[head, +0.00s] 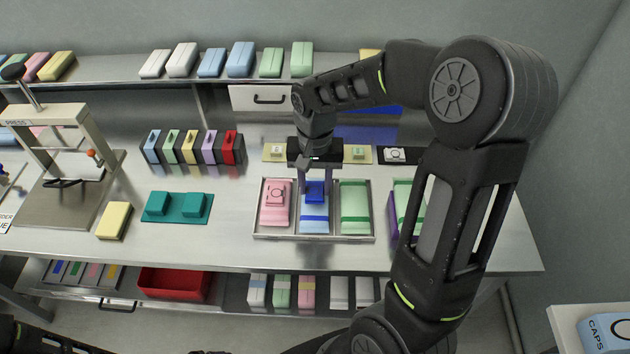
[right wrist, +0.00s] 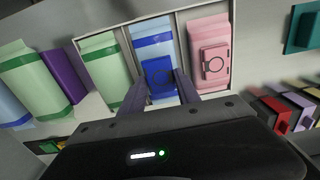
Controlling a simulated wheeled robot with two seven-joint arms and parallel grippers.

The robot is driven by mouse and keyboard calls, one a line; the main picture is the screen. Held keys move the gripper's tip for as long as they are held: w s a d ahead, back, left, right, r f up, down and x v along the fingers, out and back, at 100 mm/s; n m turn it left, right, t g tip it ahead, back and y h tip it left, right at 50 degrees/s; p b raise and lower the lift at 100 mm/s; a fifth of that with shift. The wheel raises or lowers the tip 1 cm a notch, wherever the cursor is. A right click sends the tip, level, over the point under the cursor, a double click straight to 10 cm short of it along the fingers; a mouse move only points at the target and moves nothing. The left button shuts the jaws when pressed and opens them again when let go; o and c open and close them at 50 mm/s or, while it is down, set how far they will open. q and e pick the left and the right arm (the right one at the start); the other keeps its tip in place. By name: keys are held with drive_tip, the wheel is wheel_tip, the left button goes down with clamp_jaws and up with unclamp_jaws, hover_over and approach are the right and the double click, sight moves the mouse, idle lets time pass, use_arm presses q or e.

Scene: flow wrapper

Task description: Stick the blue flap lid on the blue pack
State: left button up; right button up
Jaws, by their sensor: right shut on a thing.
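The blue pack (head: 314,224) lies in the middle compartment of a metal tray (head: 312,239); it also shows in the right wrist view (right wrist: 152,36). The dark blue flap lid (head: 315,190) is at the far part of the pack. My right gripper (head: 316,182) points down and is shut on the lid, one finger on each side. I cannot tell whether the lid touches the pack. My left gripper is not in view.
A pink pack with a pink lid (head: 276,203) and a green pack (head: 354,208) fill the side compartments. More packs (head: 405,205) lie right of the tray. A teal block holder (head: 177,208) and yellow pack (head: 115,220) are left. A press (head: 60,140) stands far left.

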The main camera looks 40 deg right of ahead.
drive_tip(key=shift+f+b, duration=0.4)
drive_tip(key=shift+f, duration=0.4)
drive_tip(key=shift+f, duration=0.2)
drive_tip(key=shift+s+f, duration=0.1)
idle(1.2)
drive_tip(key=o, duration=1.4)
drive_tip(key=shift+c, duration=0.2)
wheel_tip(320, 180, up, 8)
drive_tip(key=shift+f+b, duration=0.1)
drive_tip(key=shift+b, duration=0.4)
